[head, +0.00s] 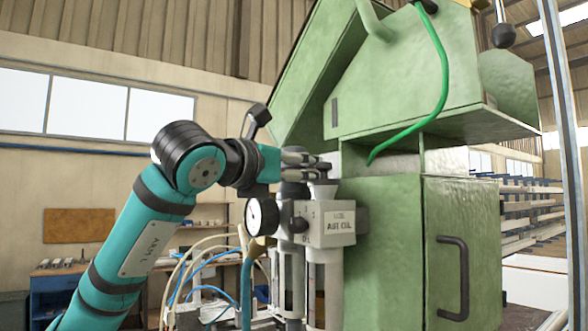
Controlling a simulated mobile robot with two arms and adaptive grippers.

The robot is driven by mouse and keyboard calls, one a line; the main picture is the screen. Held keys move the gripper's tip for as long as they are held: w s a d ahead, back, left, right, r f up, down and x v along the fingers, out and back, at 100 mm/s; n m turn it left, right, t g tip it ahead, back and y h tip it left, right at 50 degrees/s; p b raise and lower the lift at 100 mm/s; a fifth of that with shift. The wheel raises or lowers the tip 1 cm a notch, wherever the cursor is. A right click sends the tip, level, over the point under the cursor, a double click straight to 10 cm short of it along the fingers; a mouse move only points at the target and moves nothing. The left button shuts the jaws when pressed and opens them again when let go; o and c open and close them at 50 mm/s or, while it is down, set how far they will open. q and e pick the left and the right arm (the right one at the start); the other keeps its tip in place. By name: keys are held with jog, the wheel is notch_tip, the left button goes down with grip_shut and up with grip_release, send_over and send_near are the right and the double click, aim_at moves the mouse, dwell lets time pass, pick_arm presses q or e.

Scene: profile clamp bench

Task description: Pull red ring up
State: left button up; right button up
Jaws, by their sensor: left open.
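My left gripper (322,167) reaches in from the left at the top of a grey air-oil unit (338,222) on the side of the green machine (392,255). Its fingers point right and are open, just above the unit's pale top. I cannot tell whether they touch it. No red ring shows; the fingers cover part of the unit's top, so it may be hidden there. A round white gauge (254,217) sits at the unit's left. My right gripper is not in view.
A green hose (443,75) hangs down the machine's front. Below it is a cabinet door with a black handle (455,278). Blue and pale hoses (205,262) loop below my left arm. Racks of long stock (528,215) stand behind at right.

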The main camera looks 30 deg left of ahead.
pick_arm(q)
jog(key=shift+w, duration=0.1)
grip_shut()
jog(key=shift+r, duration=0.4)
grip_release()
jog(key=shift+s, duration=0.3)
jog(key=s, duration=1.1)
jog(key=shift+s, duration=0.4)
